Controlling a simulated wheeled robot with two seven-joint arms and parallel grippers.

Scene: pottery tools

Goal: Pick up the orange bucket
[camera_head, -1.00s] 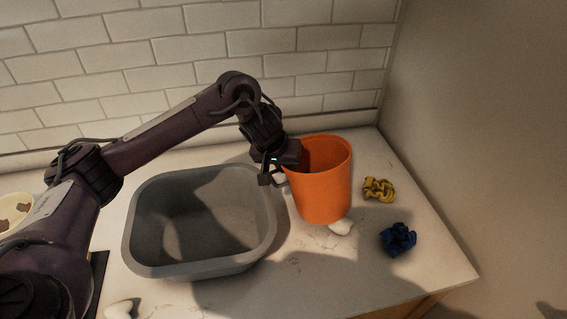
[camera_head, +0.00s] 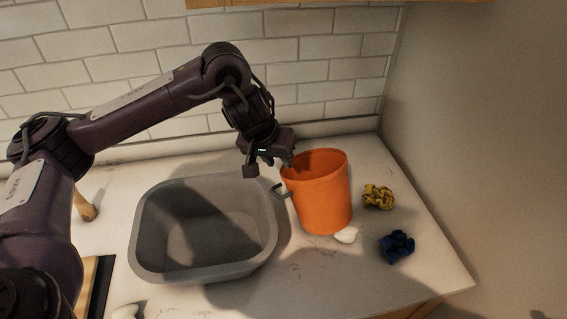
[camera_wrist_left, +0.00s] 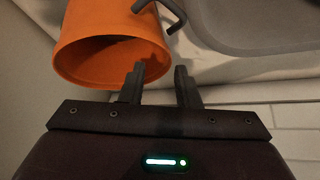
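The orange bucket (camera_head: 322,197) stands upright on the counter, just right of the grey tub. My left gripper (camera_head: 270,166) is above and to the left of the bucket's rim, in front of the wall. In the left wrist view, the gripper's fingers (camera_wrist_left: 160,84) are apart with nothing between them. The bucket (camera_wrist_left: 95,35) shows there at upper left, its open mouth toward the fingers, with one finger overlapping the rim in the picture. My right gripper is not in view.
The grey tub (camera_head: 146,255) takes up the counter's middle. A yellow crumpled thing (camera_head: 378,196) and a blue one (camera_head: 397,246) lie right of the bucket. A small white lump (camera_head: 346,234) lies at its base. The tiled wall is close behind.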

